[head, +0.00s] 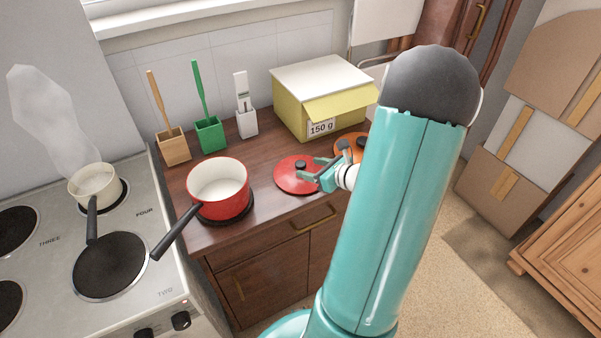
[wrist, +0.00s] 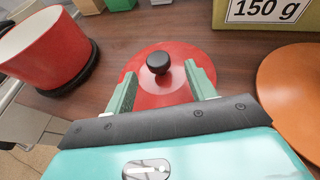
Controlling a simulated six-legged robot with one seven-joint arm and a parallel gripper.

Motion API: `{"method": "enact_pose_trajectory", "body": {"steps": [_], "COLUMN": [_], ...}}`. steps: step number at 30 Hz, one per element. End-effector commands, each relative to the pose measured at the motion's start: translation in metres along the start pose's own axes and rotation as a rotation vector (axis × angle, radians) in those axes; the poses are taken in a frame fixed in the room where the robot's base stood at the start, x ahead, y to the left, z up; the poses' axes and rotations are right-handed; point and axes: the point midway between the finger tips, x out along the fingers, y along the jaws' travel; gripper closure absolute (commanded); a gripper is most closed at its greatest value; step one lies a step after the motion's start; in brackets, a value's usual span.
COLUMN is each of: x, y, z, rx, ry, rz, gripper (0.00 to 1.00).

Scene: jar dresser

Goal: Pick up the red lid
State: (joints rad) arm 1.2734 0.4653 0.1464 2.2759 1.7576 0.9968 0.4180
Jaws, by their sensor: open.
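The red lid (head: 294,174) is a flat disc with a black knob, lying on the brown dresser top (head: 262,160). In the wrist view the lid (wrist: 180,88) is straight ahead, with its knob (wrist: 158,62) near the top middle. My gripper (head: 312,172) is over the near right part of the lid in the head view. In the wrist view my gripper (wrist: 158,76) is open, with its green fingers on either side of the knob's line and the knob at or just beyond the fingertips. Whether the fingers touch the lid I cannot tell.
A red pot (head: 218,188) stands left of the lid. An orange lid (head: 350,146) lies to the right, partly hidden by my arm. A yellow box (head: 318,97) and wooden, green and white holders (head: 210,134) stand behind. The stove (head: 130,190) adjoins at left.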

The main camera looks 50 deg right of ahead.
Motion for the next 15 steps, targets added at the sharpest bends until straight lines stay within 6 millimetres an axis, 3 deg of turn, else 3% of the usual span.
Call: {"method": "enact_pose_trajectory", "body": {"steps": [15], "x": [0.054], "y": [0.002], "z": [0.003], "rx": [-0.002], "ry": [0.0], "rz": [0.0], "gripper": [0.45]}}
